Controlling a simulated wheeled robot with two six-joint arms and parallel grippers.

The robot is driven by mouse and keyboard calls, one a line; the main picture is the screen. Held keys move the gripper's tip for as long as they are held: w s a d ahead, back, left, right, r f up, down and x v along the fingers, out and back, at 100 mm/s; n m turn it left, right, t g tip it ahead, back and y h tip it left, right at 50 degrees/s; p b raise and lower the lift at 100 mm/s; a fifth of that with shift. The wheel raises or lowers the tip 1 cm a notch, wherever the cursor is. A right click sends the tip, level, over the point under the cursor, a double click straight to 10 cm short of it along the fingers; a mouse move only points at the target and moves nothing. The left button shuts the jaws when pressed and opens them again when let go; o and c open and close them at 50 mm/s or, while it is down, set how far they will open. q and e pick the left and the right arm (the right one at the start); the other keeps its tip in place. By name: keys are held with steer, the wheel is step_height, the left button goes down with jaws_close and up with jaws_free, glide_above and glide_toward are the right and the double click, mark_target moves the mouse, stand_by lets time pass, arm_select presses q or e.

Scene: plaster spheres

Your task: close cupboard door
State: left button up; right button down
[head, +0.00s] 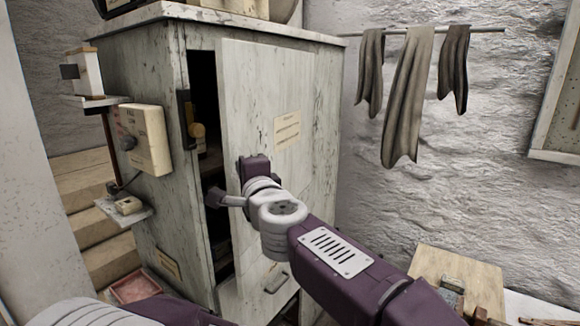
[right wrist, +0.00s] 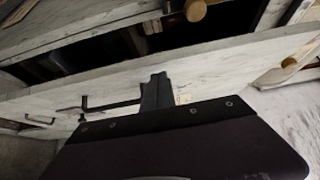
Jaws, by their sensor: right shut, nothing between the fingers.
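The cupboard (head: 150,75) is tall, with worn pale paint. Its door (head: 262,95) stands ajar, with a dark gap (head: 207,105) along its left edge. A dark latch plate with a wooden knob (head: 197,130) shows at the left of the gap; the knob also shows at the top of the right wrist view (right wrist: 195,10). My left gripper is out of view.
A metal handle (head: 276,282) is low on the front. Cloths (head: 408,95) hang at right. A wooden stand (head: 460,275) is at lower right.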

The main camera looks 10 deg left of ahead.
steer(key=a+m+t+h+p, duration=0.1)
steer(key=a+h+p, duration=0.1)
steer(key=a+p, duration=0.4)
steer(key=shift+w+a+m+t, duration=0.3)
steer(key=shift+w+a+m, duration=0.15)
steer(key=shift+a, duration=0.3)
